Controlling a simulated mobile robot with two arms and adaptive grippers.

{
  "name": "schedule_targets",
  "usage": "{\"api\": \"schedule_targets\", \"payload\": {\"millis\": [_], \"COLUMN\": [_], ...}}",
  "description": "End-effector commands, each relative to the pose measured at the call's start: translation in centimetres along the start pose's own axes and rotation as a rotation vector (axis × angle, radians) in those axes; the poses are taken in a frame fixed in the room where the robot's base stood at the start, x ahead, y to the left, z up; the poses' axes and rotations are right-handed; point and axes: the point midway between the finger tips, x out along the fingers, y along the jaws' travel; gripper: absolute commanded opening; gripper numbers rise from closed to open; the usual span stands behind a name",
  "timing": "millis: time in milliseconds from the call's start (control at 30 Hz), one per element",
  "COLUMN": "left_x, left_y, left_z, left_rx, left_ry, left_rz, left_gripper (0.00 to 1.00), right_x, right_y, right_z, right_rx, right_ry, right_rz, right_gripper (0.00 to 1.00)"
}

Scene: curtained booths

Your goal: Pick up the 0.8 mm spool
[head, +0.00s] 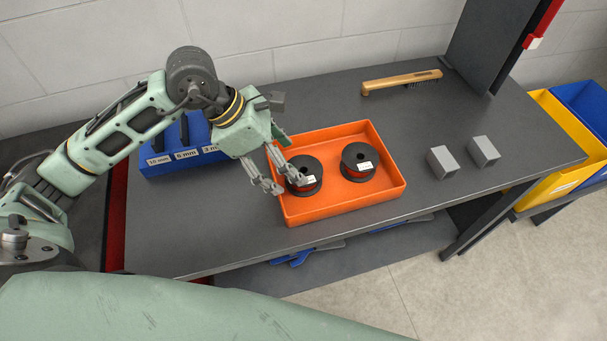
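Two black spools with red-orange winding and small white labels sit in an orange tray (345,206) on the dark table: a left spool (311,188) and a right spool (358,162). The label print is too small to read, so I cannot tell which is 0.8 mm. My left gripper (289,187) reaches down at the tray's left side, at the left spool. Its fingers are apart, one over the spool's near-left top and one at its left by the tray wall. I cannot tell whether they touch it. My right gripper is not in view.
A blue labelled holder (172,164) stands behind my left arm. A wooden-handled brush (402,82) lies at the back. Two grey blocks (442,162) (484,151) stand right of the tray. Yellow (568,130) and blue (585,103) bins are beyond the table's right edge.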

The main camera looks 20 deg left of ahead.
Motion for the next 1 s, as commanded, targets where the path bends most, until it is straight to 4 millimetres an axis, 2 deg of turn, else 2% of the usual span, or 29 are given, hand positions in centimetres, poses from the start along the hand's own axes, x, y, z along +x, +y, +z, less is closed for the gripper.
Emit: {"api": "schedule_targets", "payload": {"millis": [233,400,667,1000], "left_x": [3.0,5.1,5.5,5.5], "left_y": [0.6,0.7,0.7,0.7], "left_z": [0.8,0.6,0.5,0.5], "left_rx": [-0.003,-0.002,0.0,0.0], "left_ry": [-0.001,0.001,0.0,0.001], "left_rz": [-0.006,-0.002,0.0,-0.001], "left_gripper": [0.74,0.74,0.74,0.44], "right_x": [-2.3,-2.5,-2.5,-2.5], "right_y": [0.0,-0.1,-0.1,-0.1], "right_z": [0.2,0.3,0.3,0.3], "right_rx": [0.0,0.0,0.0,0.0], "right_ry": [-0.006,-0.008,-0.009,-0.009], "right_rz": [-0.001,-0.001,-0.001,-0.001], "right_gripper": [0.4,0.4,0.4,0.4]}}
